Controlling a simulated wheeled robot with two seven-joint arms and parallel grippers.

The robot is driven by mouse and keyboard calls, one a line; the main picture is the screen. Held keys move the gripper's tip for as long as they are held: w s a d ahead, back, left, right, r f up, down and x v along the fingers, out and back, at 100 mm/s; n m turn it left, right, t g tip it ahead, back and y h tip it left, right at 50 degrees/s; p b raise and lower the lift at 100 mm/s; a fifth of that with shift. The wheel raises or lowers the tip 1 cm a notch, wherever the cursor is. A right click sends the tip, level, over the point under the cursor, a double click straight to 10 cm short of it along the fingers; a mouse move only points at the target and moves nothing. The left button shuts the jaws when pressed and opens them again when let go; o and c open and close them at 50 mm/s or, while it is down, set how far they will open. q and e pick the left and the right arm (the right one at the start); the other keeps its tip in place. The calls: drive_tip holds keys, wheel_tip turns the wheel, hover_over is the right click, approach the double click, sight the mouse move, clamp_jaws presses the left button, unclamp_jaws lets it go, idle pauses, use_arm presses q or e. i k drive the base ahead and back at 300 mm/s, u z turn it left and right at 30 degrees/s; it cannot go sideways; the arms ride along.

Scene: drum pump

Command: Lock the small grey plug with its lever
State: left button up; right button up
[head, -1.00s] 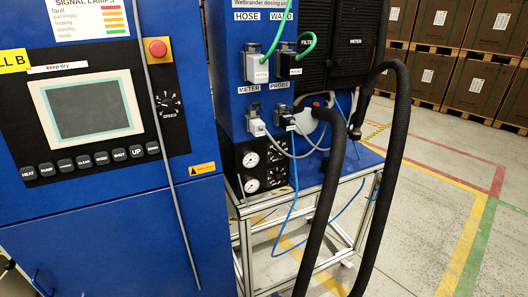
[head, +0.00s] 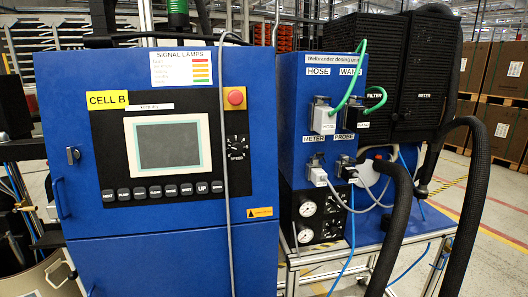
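The small grey plug (head: 317,176) sits at the socket under the METER label on the blue dosing unit (head: 290,105), right of centre in the head view. A grey cable (head: 338,196) runs from it. A dark socket housing with a lever (head: 314,160) is just above the plug. The lever is too small to tell whether it is locked, or whether the plug is fully seated. Beside it, under PROBE, is a small black plug (head: 350,172). Neither of my grippers is in view.
A larger grey plug (head: 323,120) with a green hose and a black plug (head: 361,115) sit above. Thick black hoses (head: 400,200) hang in front, to the right. The blue CELL B cabinet (head: 85,170) stands left. Pressure gauges (head: 306,208) are below the plugs.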

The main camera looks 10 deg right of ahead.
sight(321, 154)
drive_tip(key=u, duration=1.8)
drive_tip(key=i, duration=1.4)
drive_tip(key=z, duration=3.1)
